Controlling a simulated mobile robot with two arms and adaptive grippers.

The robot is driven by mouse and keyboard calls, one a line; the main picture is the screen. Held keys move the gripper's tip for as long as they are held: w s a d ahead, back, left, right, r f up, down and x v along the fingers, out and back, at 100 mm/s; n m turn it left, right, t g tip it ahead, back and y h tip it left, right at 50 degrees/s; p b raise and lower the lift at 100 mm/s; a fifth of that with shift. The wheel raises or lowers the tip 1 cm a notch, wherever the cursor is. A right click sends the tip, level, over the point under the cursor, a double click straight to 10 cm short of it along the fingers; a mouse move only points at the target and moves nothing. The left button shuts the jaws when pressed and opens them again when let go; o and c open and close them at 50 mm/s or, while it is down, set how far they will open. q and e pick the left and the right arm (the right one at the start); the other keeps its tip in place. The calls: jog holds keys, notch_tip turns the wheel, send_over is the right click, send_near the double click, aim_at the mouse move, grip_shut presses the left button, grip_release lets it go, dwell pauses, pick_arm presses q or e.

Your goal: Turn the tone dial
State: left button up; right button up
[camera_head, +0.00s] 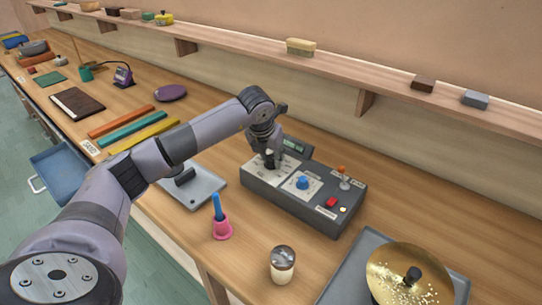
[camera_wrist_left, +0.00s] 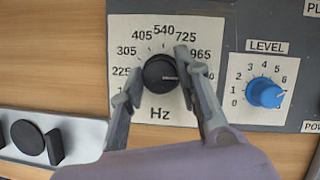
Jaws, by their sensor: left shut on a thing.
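The tone dial is a black round knob (camera_wrist_left: 160,72) on a white plate marked Hz, with numbers such as 405, 540 and 725 around it. Its white pointer line points right, just below 965. My left gripper (camera_wrist_left: 157,76) is shut on the dial, one finger on each side. In the head view my left gripper (camera_head: 270,158) comes down on the left part of the grey control box (camera_head: 315,212) and hides most of the dial. My right gripper is not in view.
The box also bears a blue level knob (camera_head: 302,182), a red button (camera_head: 331,202) and an orange-tipped lever (camera_head: 343,172).

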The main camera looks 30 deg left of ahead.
pick_arm(q)
jog(key=shift+a+m+h+b, duration=0.1)
jog(key=shift+m+h+b, duration=0.4)
jog(key=shift+m+b, duration=0.6)
jog(key=shift+m+h+b, duration=0.3)
jog(key=shift+m+h, duration=0.3)
jog(key=shift+m, duration=1.2)
jog(key=shift+r, duration=0.1)
jog(key=o, duration=1.1)
jog(key=v, duration=1.2)
